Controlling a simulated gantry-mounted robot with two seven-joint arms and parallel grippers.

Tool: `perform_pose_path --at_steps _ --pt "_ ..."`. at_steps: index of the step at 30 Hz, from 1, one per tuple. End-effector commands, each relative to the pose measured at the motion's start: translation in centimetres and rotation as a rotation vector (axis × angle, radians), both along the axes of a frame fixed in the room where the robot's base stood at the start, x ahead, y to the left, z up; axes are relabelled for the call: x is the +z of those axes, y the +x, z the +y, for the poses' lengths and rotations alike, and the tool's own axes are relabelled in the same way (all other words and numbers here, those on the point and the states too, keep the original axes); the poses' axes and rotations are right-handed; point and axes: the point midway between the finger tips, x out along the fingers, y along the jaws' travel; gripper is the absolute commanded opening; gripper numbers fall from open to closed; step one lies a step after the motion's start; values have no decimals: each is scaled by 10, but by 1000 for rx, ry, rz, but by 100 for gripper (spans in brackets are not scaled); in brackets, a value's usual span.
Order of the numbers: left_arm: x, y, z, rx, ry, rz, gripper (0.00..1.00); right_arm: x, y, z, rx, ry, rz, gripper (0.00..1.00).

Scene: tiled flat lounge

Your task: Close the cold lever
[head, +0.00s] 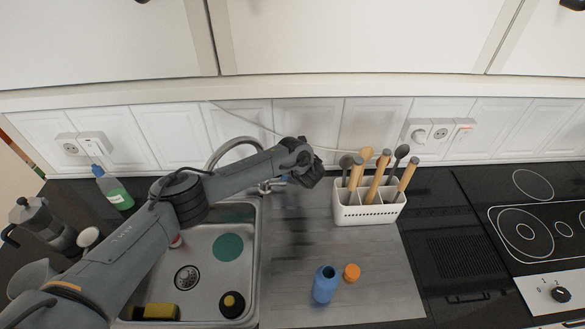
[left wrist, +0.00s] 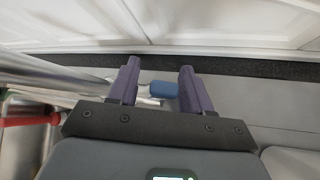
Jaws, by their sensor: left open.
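The faucet (head: 237,142) arches over the back of the sink, and its metal spout crosses the left of the left wrist view (left wrist: 50,72). The cold lever's blue end (left wrist: 163,89) shows between the two purple fingers of my left gripper (left wrist: 160,68). The fingers are open, with a gap on each side of the blue end. In the head view, my left gripper (head: 309,176) is at the faucet's right side, and the arm hides much of the lever there. My right gripper is not in view.
A white utensil holder (head: 368,215) stands just right of my left gripper. A blue bottle (head: 325,284) and an orange cap (head: 352,272) are on the grey drainboard (head: 385,290). The tiled backsplash is close behind. A red part (left wrist: 30,121) shows at the wrist view's left.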

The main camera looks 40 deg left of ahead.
Motion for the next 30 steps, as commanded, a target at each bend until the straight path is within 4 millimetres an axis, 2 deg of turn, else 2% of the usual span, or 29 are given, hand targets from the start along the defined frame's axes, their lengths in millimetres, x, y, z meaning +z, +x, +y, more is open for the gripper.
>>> perform_pose_path --at_steps 16,22,30 --pt "59 -32 -55 -3 -1 2 49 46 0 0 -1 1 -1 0" --pt "68 -39 -65 -2 -1 2 49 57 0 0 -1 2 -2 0" --pt "69 -40 -68 -2 0 0 49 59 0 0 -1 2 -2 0"
